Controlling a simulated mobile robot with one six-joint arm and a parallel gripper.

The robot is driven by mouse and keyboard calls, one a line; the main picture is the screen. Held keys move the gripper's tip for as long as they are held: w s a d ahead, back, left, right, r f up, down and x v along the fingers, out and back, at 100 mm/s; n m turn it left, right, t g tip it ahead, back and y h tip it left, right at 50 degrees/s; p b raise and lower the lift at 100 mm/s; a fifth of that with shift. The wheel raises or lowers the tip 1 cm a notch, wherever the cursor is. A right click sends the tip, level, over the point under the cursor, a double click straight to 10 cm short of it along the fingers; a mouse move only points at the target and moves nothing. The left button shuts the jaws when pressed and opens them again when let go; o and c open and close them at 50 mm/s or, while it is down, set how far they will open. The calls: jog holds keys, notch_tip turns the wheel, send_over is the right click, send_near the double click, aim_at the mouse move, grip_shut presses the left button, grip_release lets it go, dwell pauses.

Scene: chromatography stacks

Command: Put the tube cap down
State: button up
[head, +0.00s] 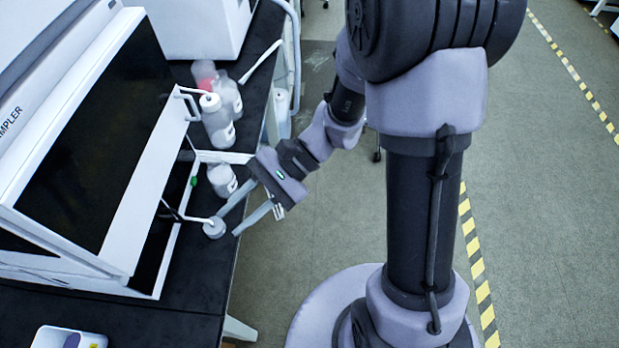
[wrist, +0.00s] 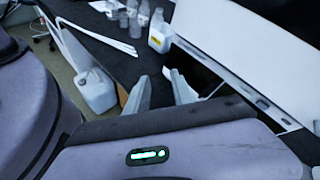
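The tube cap (head: 214,228) is a pale round cap with a thin tube running from it to the instrument's lower front. It appears to lie on the dark bench top. My gripper (head: 227,222) points down toward the bench, its fingers apart. The cap is beside the tip of its left finger in the head view; I cannot tell whether they touch. In the wrist view my gripper (wrist: 158,82) shows two spread fingers with nothing visible between them. The cap cannot be made out there.
A white bottle (head: 222,182) stands just behind my gripper. A capped bottle (head: 217,130) with a tube and other bottles stand farther back. The sampler instrument (head: 120,225) borders the left. The dark bench (head: 180,318) is free toward the front, where a small white device (head: 68,338) lies.

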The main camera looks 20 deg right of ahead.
jog(key=s+d+r+n+t+h, duration=0.5)
jog(key=d+r+t+h, duration=0.4)
jog(key=d+r, duration=0.3)
jog(key=shift+d+r+h, duration=0.25)
jog(key=shift+d+h, duration=0.1)
jog(key=shift+h, duration=0.35)
jog(key=shift+s+r, duration=0.1)
jog(key=shift+r, duration=0.05)
